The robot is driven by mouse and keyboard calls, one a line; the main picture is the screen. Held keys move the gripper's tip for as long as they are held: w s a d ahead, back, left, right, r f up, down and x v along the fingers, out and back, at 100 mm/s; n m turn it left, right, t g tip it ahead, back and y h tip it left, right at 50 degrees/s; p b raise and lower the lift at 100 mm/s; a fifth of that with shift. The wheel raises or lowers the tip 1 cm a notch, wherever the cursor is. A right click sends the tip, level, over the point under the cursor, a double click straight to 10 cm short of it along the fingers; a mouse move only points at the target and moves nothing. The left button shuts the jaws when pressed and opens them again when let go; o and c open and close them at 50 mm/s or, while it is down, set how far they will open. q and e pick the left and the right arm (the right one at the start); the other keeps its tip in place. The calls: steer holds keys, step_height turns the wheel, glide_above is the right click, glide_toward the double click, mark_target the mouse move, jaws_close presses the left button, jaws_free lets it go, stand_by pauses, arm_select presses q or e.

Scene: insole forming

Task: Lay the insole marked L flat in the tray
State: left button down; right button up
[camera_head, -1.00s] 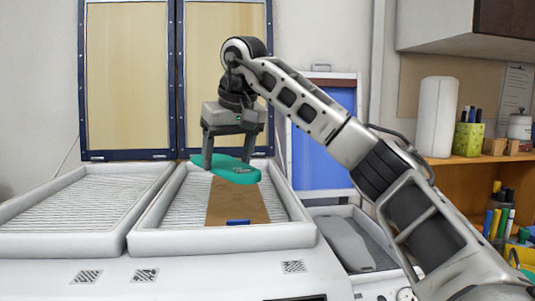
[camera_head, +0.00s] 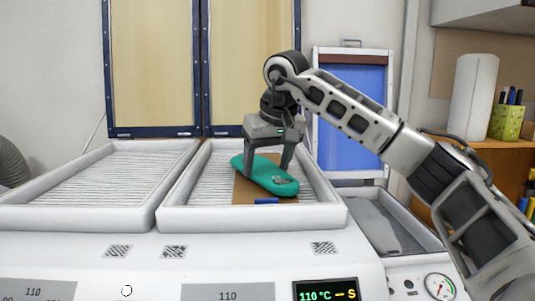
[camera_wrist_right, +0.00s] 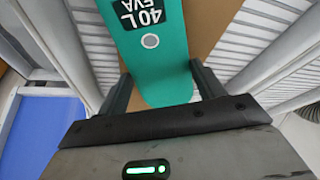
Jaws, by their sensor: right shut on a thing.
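The teal insole (camera_head: 266,176) is between the fingers of my right gripper (camera_head: 262,168), which is shut on it. It lies over the brown sheet (camera_head: 246,191) in the right-hand tray (camera_head: 180,217). Whether it touches the sheet I cannot tell. My left gripper is not in view.
A second ribbed tray (camera_head: 85,180) is empty on the left. Raised tray walls surround the sheet. A blue tab (camera_head: 267,201) sits at the sheet's front edge. A grey bin (camera_head: 385,224) and a blue panel (camera_head: 349,115) are to the right. The machine front has a display (camera_head: 326,293).

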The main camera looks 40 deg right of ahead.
steer(key=shift+f, duration=0.1)
stand_by(0.3)
steer(key=shift+f, duration=0.45)
steer(key=o, duration=1.1)
steer(key=v, duration=1.6)
